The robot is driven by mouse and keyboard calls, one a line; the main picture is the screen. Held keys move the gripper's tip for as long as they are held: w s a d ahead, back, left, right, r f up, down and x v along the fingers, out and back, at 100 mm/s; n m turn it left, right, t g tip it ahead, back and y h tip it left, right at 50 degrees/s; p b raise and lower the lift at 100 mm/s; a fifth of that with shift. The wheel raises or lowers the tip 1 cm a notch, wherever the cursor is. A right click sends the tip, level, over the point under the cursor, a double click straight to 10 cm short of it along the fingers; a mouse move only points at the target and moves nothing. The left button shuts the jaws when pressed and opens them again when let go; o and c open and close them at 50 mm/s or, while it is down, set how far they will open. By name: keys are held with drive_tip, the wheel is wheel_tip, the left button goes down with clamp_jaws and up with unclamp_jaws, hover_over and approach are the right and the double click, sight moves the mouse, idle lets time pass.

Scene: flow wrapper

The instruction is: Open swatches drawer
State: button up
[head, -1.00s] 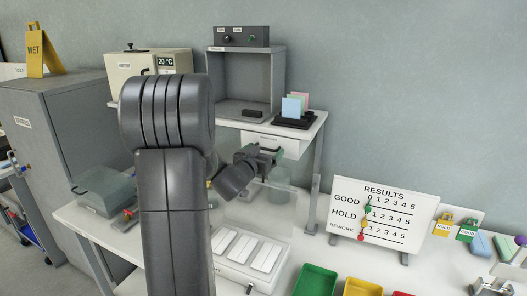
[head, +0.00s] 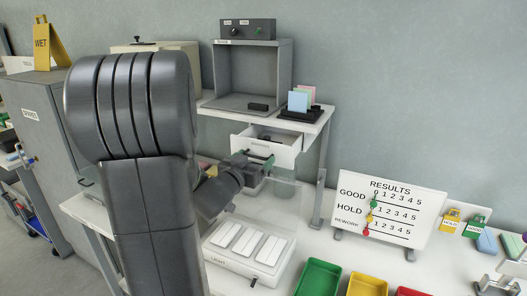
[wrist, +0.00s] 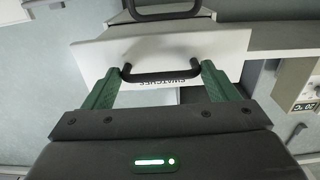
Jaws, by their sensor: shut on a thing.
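The swatches drawer (head: 289,152) is a white drawer under the small raised table in the head view. It stands pulled out, and its open top shows a dark interior. In the wrist view its white front (wrist: 225,45) carries an upside-down SWATCHES label and a black bar handle (wrist: 162,76). My gripper (head: 259,160) is at the drawer front. In the wrist view its green fingers stand at the two ends of the handle, shut on it. Part of the drawer front is hidden behind my gripper in the head view.
A grey booth (head: 250,75) and a black holder with coloured cards (head: 300,108) stand on the raised table (head: 316,125). Below are a tray with white strips (head: 247,252) and a clear container (head: 284,189). A results board (head: 388,215) stands to the right.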

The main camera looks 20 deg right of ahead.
drive_tip(key=v, duration=0.3)
drive_tip(key=o, duration=1.1)
drive_tip(key=shift+s+d, duration=0.1)
drive_tip(key=b+v, duration=0.1)
drive_tip(key=v, duration=1.2)
drive_tip(key=shift+s+a, duration=0.2)
drive_tip(key=shift+a, duration=0.15)
drive_tip(key=p+x, duration=0.1)
drive_tip(key=x, duration=1.3)
